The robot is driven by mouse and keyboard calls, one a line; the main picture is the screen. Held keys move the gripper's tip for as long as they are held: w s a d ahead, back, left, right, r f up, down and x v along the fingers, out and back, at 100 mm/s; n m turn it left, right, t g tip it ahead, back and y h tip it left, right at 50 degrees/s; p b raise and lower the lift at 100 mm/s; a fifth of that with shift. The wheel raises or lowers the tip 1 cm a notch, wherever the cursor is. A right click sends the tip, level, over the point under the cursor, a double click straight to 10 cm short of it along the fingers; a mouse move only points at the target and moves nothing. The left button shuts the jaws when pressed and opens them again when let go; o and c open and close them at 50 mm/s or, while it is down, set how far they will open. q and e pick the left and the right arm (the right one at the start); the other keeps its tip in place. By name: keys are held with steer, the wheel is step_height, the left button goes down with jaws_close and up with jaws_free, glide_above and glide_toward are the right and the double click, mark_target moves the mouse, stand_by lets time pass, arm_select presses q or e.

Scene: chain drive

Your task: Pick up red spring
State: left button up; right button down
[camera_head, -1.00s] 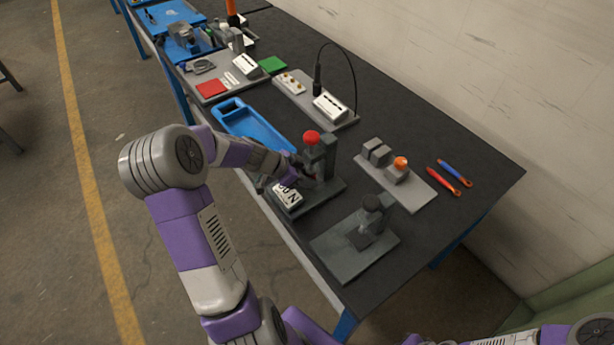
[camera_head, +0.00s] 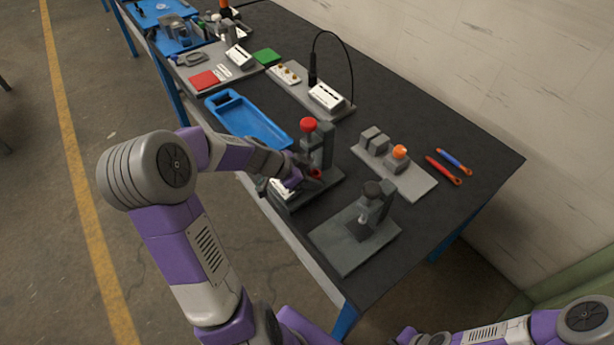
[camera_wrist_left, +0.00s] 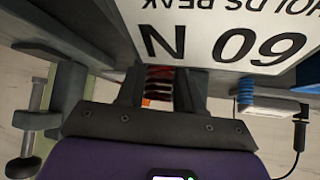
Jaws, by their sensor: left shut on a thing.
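The red spring (camera_wrist_left: 158,84) shows in the left wrist view between the two dark fingers of my left gripper (camera_wrist_left: 160,90), which is shut on it. In the head view, a bit of the red spring (camera_head: 315,173) shows at the tip of my left gripper (camera_head: 304,178), by the base of the press with the red knob (camera_head: 308,125). My fingers hide part of the spring. Whether the spring touches the press cannot be told. My right gripper is not seen; only part of that arm shows at the lower right.
A white "60 N" plate (camera_wrist_left: 220,35) is close to the fingers in the wrist view. A blue spring (camera_wrist_left: 245,90) is at right. A black-knobbed press (camera_head: 355,240), a grey block plate (camera_head: 415,185) and a blue tray (camera_head: 250,122) stand on the dark table (camera_head: 440,130).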

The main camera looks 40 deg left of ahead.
arm_select(q)
steer(key=o, duration=1.1)
steer(key=shift+w+d+r, duration=0.15)
steer(key=shift+d+r, duration=0.25)
steer(key=shift+d, duration=0.1)
steer(key=shift+w+r, duration=0.1)
steer(key=shift+a, duration=0.1)
steer(key=p+v, duration=0.1)
steer(key=v, duration=0.5)
steer(key=shift+s+a, duration=0.25)
steer(key=shift+s+a+r, duration=0.1)
steer(key=shift+s+r, duration=0.15)
steer(key=shift+s, duration=0.3)
steer(key=shift+a+f, duration=0.1)
steer(key=shift+f, duration=0.05)
steer(key=shift+c, duration=0.2)
